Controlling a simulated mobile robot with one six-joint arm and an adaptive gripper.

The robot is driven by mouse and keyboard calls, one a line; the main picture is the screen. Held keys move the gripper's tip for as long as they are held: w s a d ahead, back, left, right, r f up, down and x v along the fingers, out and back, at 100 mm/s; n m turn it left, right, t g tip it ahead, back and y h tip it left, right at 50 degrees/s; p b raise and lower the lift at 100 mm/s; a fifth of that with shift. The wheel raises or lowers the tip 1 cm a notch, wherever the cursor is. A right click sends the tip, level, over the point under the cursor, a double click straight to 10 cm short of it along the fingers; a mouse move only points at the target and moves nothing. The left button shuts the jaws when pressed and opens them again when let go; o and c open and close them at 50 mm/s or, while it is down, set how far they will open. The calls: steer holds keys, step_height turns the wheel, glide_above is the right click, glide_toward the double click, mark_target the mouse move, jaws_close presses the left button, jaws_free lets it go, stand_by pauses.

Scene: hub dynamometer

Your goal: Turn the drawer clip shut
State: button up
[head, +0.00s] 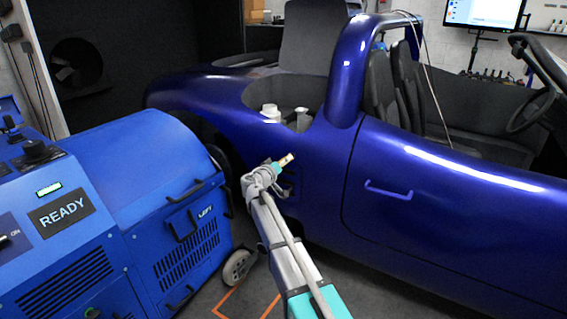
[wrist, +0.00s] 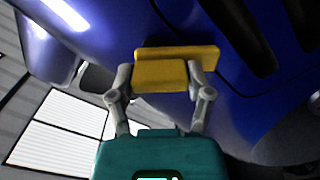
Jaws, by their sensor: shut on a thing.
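A yellow clip (wrist: 178,53) with a wider bar behind a block sits against a blue curved surface in the wrist view. My gripper (wrist: 160,78) is shut on the block, one grey finger on each side. In the head view my gripper (head: 284,162) is in front of the blue car's side, behind the door, and a small yellowish piece shows at its tip. My wrist partly hides the area around it. I cannot tell from these views whether the clip is fully turned, and no drawer front is clearly visible.
The blue car (head: 440,190) fills the right side, with a door handle (head: 388,190) near my arm. A blue machine (head: 100,220) with a READY label and a wheel (head: 238,267) stands at left. A narrow strip of floor lies between them.

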steer(key=n, duration=0.4)
steer(key=shift+d+f+n, duration=0.1)
steer(key=shift+n, duration=0.2)
steer(key=n, duration=0.4)
steer(key=shift+d, duration=0.1)
steer(key=shift+n, duration=0.4)
steer(key=o, duration=1.1)
steer(key=shift+s, duration=0.1)
steer(key=shift+o, duration=0.2)
steer(key=v, duration=1.2)
